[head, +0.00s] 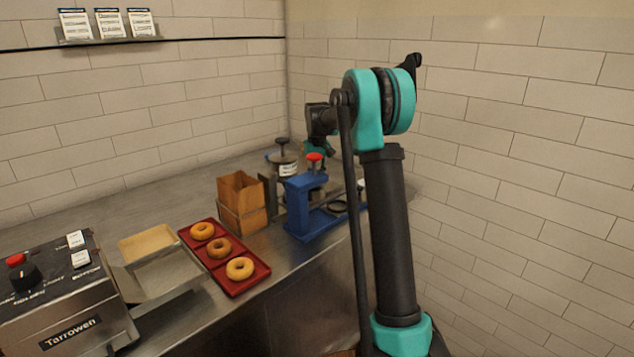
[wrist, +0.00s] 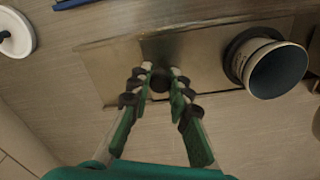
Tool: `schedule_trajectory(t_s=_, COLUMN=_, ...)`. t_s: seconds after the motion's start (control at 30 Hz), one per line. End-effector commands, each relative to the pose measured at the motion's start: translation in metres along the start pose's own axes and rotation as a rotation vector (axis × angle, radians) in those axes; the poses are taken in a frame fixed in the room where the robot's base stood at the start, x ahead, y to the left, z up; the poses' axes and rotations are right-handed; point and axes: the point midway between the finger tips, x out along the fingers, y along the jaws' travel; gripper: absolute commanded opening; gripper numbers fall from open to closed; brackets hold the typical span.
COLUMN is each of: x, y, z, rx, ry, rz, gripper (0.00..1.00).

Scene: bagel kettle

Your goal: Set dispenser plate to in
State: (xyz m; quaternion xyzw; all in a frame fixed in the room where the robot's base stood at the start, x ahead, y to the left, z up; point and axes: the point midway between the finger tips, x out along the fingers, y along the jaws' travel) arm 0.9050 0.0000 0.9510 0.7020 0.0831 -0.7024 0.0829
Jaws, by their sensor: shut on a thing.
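In the wrist view, a flat metal plate (wrist: 108,72), which looks like the dispenser plate, lies across the middle with a darker band near its centre. My gripper (wrist: 160,82) is above it, its two fingertips closed on a small dark knob (wrist: 159,80) at the plate. A round, dark-mouthed container (wrist: 277,70) with a pale wall stands at the plate's right part. In the head view, my gripper (head: 322,155) is partly visible behind the blue press; its fingertips, the knob and most of the plate are hidden there.
A toaster (head: 55,300) stands front left. A tiled wall closes the right.

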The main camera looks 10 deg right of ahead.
Motion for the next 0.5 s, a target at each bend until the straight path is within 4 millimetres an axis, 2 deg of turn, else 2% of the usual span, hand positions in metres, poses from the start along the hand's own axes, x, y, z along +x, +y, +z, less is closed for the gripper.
schedule_trajectory(t_s=0.27, x=0.000, y=-0.001, z=0.000, rx=0.000, ry=0.000, rz=0.000, gripper=0.00)
schedule_trajectory(t_s=0.5, x=-0.001, y=-0.029, z=0.011, rx=-0.003, ry=0.001, rz=0.000, gripper=0.00)
